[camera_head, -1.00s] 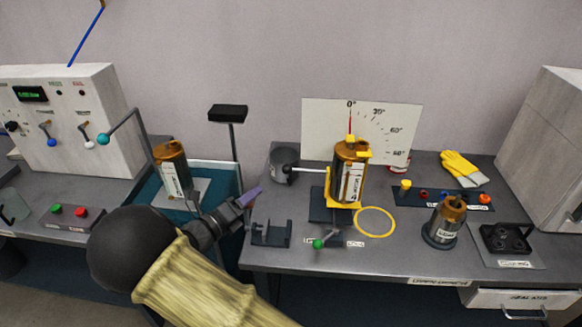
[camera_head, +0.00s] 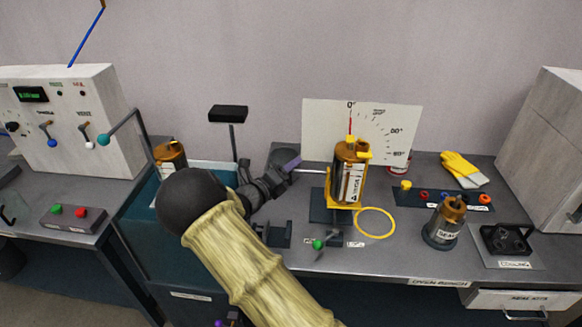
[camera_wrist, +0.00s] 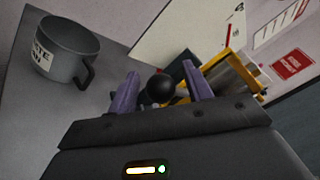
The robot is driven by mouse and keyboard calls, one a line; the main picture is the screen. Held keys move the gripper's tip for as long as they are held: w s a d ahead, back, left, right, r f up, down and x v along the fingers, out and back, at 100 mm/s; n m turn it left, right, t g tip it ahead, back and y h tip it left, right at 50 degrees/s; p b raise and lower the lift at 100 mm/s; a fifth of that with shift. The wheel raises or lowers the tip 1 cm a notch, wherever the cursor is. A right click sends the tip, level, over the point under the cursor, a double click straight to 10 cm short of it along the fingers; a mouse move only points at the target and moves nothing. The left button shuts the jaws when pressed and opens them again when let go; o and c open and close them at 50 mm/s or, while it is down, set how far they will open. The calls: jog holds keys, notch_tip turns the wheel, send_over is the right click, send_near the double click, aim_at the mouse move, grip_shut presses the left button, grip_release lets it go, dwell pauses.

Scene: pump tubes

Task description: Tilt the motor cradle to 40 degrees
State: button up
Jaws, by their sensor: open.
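The motor cradle (camera_head: 330,190) is a yellow frame holding an upright brown and silver motor (camera_head: 350,172). Behind it stands a white angle board (camera_head: 318,125), with a red pointer (camera_head: 350,124) at the 0° mark. A lever with a black ball knob (camera_wrist: 160,88) reaches left from the cradle. My gripper (camera_head: 292,162) is at the lever's end. In the wrist view my gripper (camera_wrist: 161,76) is open, with purple fingertips on either side of the knob. I cannot tell whether they touch it. In the head view my gripper hides the knob.
A grey mug (camera_wrist: 65,45) is left of the knob, mostly hidden in the head view. A yellow ring (camera_head: 375,222), a green knob (camera_head: 318,244) and a dark bracket (camera_head: 278,236) lie in front. Another motor (camera_head: 444,222) stands right. A black-topped post (camera_head: 230,112) stands left.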

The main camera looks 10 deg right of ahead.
jog(key=shift+w+d, duration=0.3)
jog(key=shift+d, duration=0.15)
jog(key=shift+c, duration=0.4)
grip_shut()
jog(key=shift+a, duration=0.1)
